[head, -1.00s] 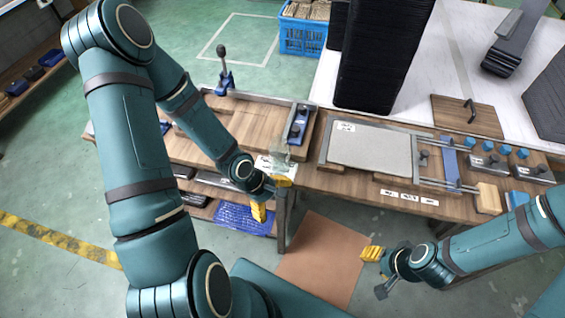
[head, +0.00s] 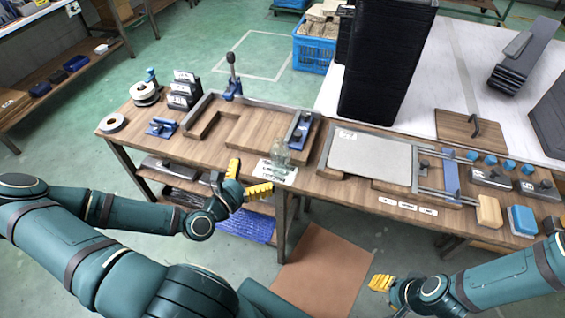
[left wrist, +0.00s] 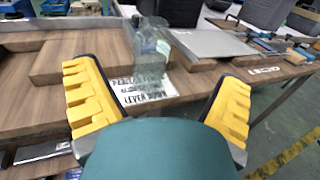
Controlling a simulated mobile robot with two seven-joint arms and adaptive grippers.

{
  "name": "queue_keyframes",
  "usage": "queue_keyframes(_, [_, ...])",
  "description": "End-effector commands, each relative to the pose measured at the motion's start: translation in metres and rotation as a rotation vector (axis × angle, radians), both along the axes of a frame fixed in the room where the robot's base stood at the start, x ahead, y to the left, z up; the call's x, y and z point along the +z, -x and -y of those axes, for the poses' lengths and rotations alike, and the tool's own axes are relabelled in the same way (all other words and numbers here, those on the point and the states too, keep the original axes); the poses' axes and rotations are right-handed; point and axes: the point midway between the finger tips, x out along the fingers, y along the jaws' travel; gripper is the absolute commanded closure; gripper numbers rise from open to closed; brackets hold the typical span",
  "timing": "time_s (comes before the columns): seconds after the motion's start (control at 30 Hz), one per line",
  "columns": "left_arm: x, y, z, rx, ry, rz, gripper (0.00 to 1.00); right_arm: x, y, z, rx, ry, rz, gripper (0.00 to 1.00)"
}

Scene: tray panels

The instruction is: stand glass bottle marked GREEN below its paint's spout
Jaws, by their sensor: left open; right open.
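A clear glass bottle (head: 281,155) stands upright at the front edge of the wooden bench, by a printed white card (head: 275,172). In the left wrist view the bottle (left wrist: 149,52) stands beyond the fingers, and the card (left wrist: 145,92) ends in "LEVER DOWN". I cannot read a GREEN mark on the bottle. My left gripper (head: 247,178) is open and empty, just left of the bottle and apart from it, its yellow fingers pointing toward it. My right gripper (head: 381,283) is out in front of the bench, away from the bottle. I cannot make out a paint spout.
A wooden fixture (head: 228,128) and a blue lever clamp (head: 233,82) are left of the bottle. A grey panel (head: 370,155) in a frame lies to the right. A black stack (head: 388,60) rises behind. A brown mat (head: 325,270) lies on the floor.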

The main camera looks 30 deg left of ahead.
Motion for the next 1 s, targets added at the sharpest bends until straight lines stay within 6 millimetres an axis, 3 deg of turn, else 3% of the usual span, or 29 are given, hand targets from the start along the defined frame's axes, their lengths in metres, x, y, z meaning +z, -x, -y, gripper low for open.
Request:
queue_keyframes(0.17, [0.003, -0.009, -0.005, 0.023, 0.018, 0.024, 0.06, -0.009, -0.001, 0.000, 0.000, 0.000, 0.002, 0.53])
queue_keyframes(0.3, [0.002, -0.033, -0.001, 0.020, 0.016, 0.024, 0.06, -0.023, -0.004, 0.000, -0.001, 0.001, 0.009, 0.53])
queue_keyframes(0.5, [0.004, -0.067, 0.002, 0.021, 0.017, 0.021, 0.06, -0.024, -0.004, 0.000, -0.002, 0.002, 0.011, 0.53])
queue_keyframes(0.83, [0.003, -0.092, 0.004, 0.023, 0.015, 0.020, 0.06, -0.028, -0.005, 0.001, -0.003, 0.002, 0.013, 0.53])
queue_keyframes(1.0, [0.001, -0.116, 0.005, 0.022, 0.015, 0.022, 0.06, -0.036, -0.007, 0.001, -0.003, 0.003, 0.016, 0.53])
